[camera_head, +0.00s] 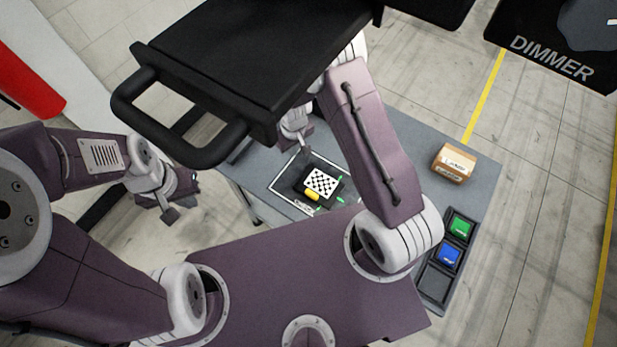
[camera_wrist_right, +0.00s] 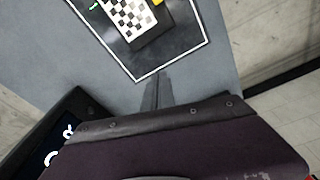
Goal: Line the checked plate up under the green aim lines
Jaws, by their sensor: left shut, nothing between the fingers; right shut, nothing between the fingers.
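The black-and-white checked plate (camera_head: 320,182) sits on a dark block inside a white-outlined dark area on the grey table. A yellow part (camera_head: 311,194) is at its near-left side. Short green lines (camera_head: 340,178) show around the plate, mostly to its right and near side. The plate also shows at the top of the right wrist view (camera_wrist_right: 128,18), with a green mark (camera_wrist_right: 94,5) left of it. My right gripper (camera_wrist_right: 157,88) is shut and empty, its tips near the corner of the white outline, apart from the plate. My left gripper (camera_head: 171,213) is shut and empty, left of the table.
A cardboard box (camera_head: 454,162) stands on the table's right. A dark tray (camera_head: 435,283) with a green block (camera_head: 460,228) and a blue block (camera_head: 447,254) is at the near right. A black panel with a handle (camera_head: 185,125) hangs over the table's far left in the head view.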

